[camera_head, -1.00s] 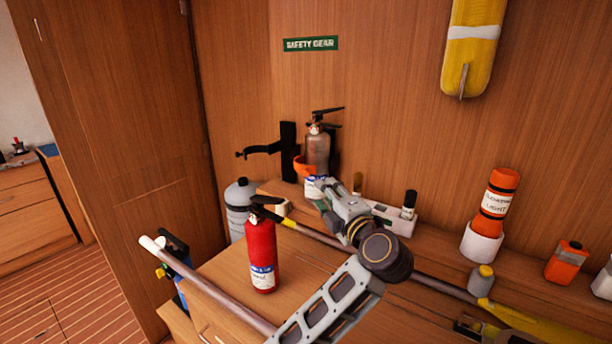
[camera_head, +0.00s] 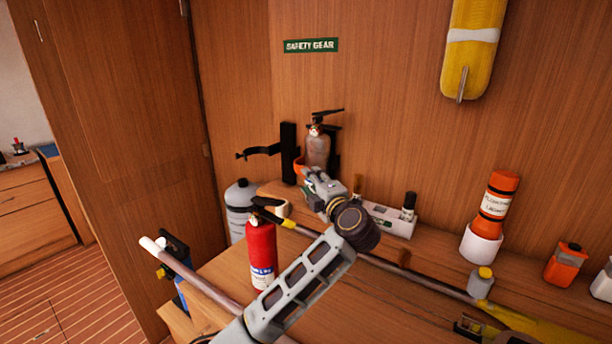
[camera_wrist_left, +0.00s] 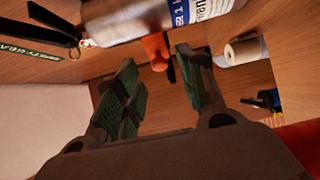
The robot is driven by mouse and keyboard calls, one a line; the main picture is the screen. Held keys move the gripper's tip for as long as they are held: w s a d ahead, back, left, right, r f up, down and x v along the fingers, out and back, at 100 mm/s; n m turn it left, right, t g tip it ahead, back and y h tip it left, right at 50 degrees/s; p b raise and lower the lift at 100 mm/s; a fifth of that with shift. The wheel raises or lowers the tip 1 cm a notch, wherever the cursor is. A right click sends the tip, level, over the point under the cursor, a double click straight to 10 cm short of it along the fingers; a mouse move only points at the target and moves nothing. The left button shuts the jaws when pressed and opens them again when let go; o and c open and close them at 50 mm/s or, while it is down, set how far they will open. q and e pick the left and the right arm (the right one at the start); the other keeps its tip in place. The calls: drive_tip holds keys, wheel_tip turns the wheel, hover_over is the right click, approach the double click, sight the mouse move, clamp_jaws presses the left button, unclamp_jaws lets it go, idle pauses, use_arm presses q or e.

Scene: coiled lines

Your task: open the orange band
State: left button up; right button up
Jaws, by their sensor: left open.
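The orange band (camera_head: 299,165) shows as a small piece at the left side of a silver extinguisher (camera_head: 317,148), which stands in a black wall bracket. The rest of the band is hidden. My left gripper (camera_head: 308,178) is just in front of and below it, partly over the extinguisher's lower part. In the left wrist view the orange band (camera_wrist_left: 157,48) lies between and just beyond the two green-padded fingertips (camera_wrist_left: 157,64), which are apart with nothing between their pads. The silver extinguisher (camera_wrist_left: 150,18) with its blue and white label crosses the top. My right gripper is not in view.
A red extinguisher (camera_head: 261,255) stands on the wooden bench left of my arm. A second black bracket arm (camera_head: 258,151) sticks out to the left. A pole (camera_head: 415,275) lies along the bench, and a white tray (camera_head: 398,228) stands to the right.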

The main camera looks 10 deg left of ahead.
use_arm(q)
drive_tip(key=x, duration=0.4)
drive_tip(key=shift+w+a, duration=0.2)
drive_tip(key=shift+w, duration=0.05)
drive_tip(key=shift+w+a, duration=0.15)
drive_tip(key=shift+w, duration=0.05)
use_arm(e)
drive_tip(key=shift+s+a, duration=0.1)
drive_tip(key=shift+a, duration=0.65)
use_arm(q)
drive_tip(key=c, duration=0.7)
clamp_jaws()
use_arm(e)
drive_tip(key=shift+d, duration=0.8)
